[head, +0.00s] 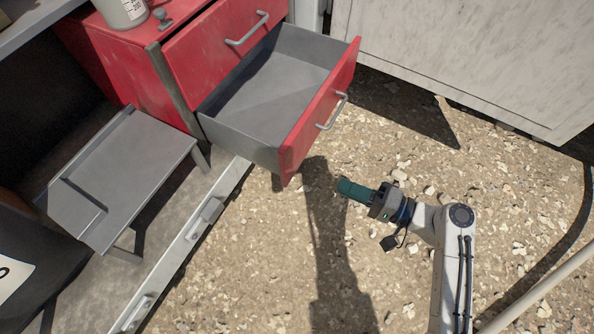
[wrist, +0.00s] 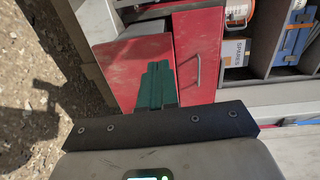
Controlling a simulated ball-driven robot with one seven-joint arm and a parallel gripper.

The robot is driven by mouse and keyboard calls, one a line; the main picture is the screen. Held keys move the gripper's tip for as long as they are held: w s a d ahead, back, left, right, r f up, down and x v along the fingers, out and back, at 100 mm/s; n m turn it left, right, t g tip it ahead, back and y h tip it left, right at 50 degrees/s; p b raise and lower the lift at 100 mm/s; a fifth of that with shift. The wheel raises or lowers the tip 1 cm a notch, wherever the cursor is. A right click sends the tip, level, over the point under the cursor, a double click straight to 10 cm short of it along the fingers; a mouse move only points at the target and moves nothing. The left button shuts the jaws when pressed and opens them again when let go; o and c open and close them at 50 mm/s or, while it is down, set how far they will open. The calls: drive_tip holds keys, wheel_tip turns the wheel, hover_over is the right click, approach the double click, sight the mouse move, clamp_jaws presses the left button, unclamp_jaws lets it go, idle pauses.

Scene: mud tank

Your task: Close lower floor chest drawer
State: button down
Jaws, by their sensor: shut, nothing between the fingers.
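The lower drawer (head: 318,112) of the red floor chest (head: 135,60) is pulled far out in the head view, its grey inside empty. Its red front carries a grey bar handle (head: 332,111). The upper drawer (head: 215,45) above it looks shut.
A grey step stool (head: 120,170) stands left of the chest, beside a metal rail (head: 195,225). A pale cabinet (head: 470,50) stands at the back right. Gravel ground (head: 260,270) is open before the drawer. The wrist view shows shelves with boxes (wrist: 235,50).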

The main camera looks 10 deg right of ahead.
approach(285, 156)
drive_tip(key=shift+t, duration=0.3)
drive_tip(key=b+x, duration=0.1)
drive_tip(key=x, duration=0.6)
drive_tip(key=shift+s+a+f, duration=0.1)
drive_tip(key=shift+s, duration=0.1)
drive_tip(key=b+x, duration=1.1)
drive_tip(key=x, duration=1.6)
drive_tip(key=shift+a+r+m+b, duration=0.15)
drive_tip(key=shift+r+m+b, duration=0.15)
drive_tip(key=shift+r+b, duration=0.15)
drive_tip(key=shift+w+r, duration=0.1)
drive_tip(key=shift+r, duration=0.05)
